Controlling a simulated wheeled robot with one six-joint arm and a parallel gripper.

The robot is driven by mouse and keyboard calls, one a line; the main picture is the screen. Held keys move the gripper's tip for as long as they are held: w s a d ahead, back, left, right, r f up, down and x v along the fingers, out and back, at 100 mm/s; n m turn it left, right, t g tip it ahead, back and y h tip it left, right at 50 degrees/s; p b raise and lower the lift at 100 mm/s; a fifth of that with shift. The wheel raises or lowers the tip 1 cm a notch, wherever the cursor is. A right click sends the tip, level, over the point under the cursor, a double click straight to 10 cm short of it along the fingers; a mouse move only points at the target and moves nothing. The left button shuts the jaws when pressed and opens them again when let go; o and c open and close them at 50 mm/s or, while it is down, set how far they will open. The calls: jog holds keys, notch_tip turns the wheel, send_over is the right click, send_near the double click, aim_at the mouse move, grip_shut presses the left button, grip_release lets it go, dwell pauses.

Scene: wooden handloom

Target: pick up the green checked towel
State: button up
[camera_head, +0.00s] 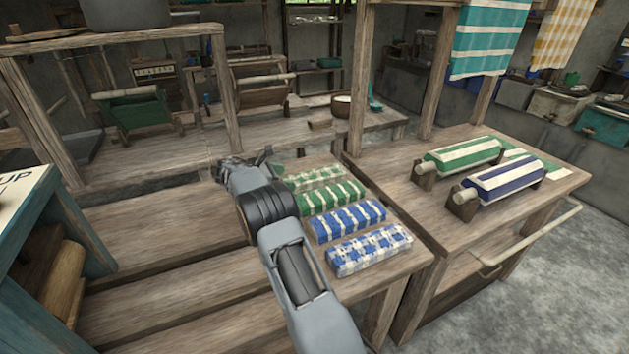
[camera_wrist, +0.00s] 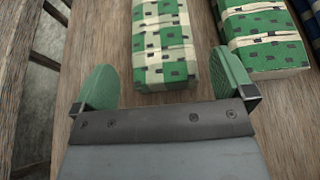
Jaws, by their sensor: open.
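The green checked towel (camera_head: 318,177) is a folded bundle of green and cream checks at the back of a row on the wooden bench. In the wrist view the checked towel (camera_wrist: 162,45) lies ahead of my gripper (camera_wrist: 165,90), roughly in line with the gap between the fingers. The gripper is open and empty, with its green finger pads to either side of the towel's near end. In the head view my gripper (camera_head: 250,163) is at the left of the towel row, and my arm partly covers that area.
Beside it lie a green striped towel (camera_head: 332,196), a blue striped towel (camera_head: 348,221) and a blue checked towel (camera_head: 368,249). In the wrist view the green striped towel (camera_wrist: 262,38) lies close on the right. A table (camera_head: 440,215) with two cloth rolls stands at right.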

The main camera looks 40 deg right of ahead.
aim_at(297, 179)
jog(key=b+x, duration=0.1)
jog(key=x, duration=0.4)
jog(key=shift+s+a, duration=0.1)
jog(key=c, duration=0.9)
